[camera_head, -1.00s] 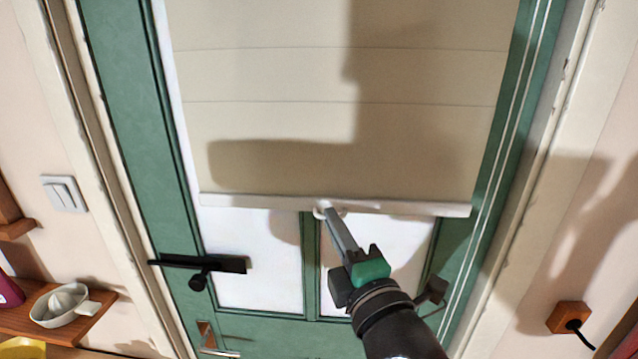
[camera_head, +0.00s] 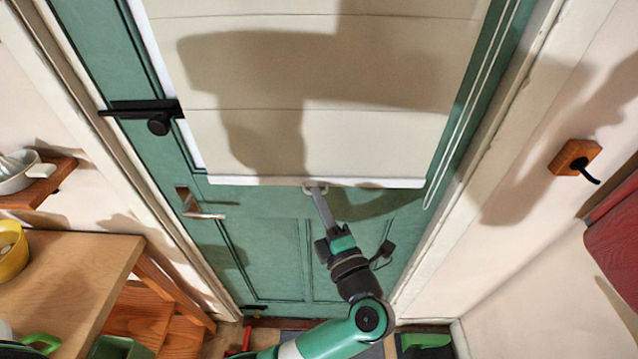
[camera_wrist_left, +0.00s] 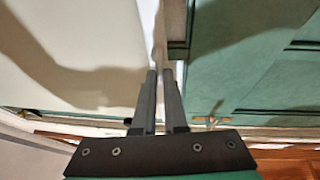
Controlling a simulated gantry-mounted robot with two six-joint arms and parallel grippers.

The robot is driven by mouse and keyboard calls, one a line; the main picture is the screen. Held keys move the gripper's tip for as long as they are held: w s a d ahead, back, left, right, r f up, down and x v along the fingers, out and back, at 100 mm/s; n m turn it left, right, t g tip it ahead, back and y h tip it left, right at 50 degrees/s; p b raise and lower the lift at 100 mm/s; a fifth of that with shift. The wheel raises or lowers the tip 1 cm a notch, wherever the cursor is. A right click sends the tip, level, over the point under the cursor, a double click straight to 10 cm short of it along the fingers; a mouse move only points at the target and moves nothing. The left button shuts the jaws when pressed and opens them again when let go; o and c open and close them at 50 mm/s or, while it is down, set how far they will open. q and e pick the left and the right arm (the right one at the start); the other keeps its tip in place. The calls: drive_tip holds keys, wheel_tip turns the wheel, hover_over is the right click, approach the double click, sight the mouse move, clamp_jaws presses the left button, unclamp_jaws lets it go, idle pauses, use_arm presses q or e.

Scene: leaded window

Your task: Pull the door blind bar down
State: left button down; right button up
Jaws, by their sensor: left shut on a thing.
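The cream door blind (camera_head: 300,80) hangs in front of the green door (camera_head: 265,225) and covers its upper part. Its white bottom bar (camera_head: 385,182) runs nearly level across the door, above the lower panels. A small pale ring (camera_head: 309,189) hangs at the middle of the bar. My left gripper (camera_head: 317,190) reaches up from below and is shut at this ring. In the left wrist view its fingers (camera_wrist_left: 160,80) point at the bar (camera_wrist_left: 157,32) edge-on; the ring does not show clearly there. My right gripper is not in view.
A black door lock (camera_head: 142,108) and a metal door handle (camera_head: 200,204) sit at the door's left side. A pull cord (camera_head: 470,100) hangs at the right. A wooden table (camera_head: 70,285) stands at lower left. An outlet box (camera_head: 574,158) is on the right wall.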

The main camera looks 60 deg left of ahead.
use_arm(q)
wheel_tip(320, 180, down, 7)
drive_tip(key=b, duration=0.3)
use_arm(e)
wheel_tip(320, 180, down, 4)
use_arm(q)
drive_tip(key=shift+f, duration=0.15)
drive_tip(key=c, duration=1)
unclamp_jaws()
drive_tip(key=shift+o, duration=0.2)
drive_tip(key=shift+d, duration=0.1)
drive_tip(key=v, duration=1.1)
drive_tip(key=shift+d, duration=0.2)
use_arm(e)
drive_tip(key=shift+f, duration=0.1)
